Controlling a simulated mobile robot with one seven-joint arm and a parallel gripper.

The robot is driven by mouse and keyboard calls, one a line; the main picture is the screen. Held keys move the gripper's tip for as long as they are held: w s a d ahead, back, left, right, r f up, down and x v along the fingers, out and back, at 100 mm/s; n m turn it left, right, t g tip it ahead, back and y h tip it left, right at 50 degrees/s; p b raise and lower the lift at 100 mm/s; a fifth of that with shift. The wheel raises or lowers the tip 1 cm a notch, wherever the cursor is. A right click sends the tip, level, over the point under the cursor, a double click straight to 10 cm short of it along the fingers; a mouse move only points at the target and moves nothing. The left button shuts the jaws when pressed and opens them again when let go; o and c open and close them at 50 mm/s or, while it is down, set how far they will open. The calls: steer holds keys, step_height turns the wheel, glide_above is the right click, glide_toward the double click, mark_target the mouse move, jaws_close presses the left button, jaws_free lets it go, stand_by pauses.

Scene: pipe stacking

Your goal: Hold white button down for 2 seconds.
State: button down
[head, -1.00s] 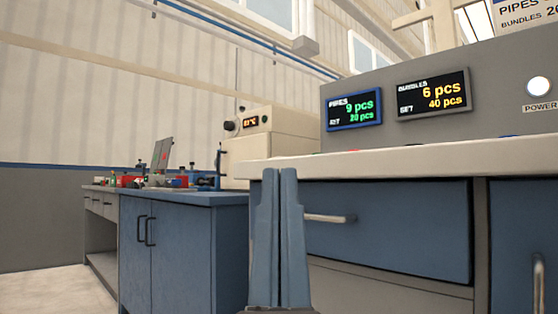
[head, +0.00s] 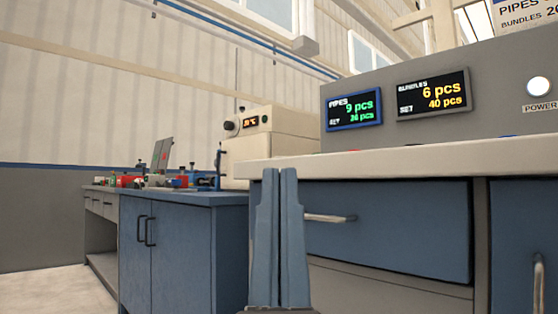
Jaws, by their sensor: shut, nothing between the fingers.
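A round white disc (head: 539,88) is set in the grey panel at the right, above the word POWER; I cannot tell if it is a button or a lamp. No other white button shows. The edge of the counter (head: 420,164) hides most of its top. My gripper (head: 279,172) points up in front of the counter, fingers together and empty. Its tips overlap the counter edge in the picture; contact cannot be told.
The pipes display (head: 354,109) reads 9 pcs, with a smaller set figure below. The bundles display (head: 433,94) reads 6 and 40 pcs. A drawer handle (head: 330,218) sticks out right of my gripper. A blue cabinet (head: 180,250) with tools on top stands at the left.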

step_height(320, 180, up, 32)
steer(key=p, duration=3.2)
steer(key=shift+w+a, duration=0.1)
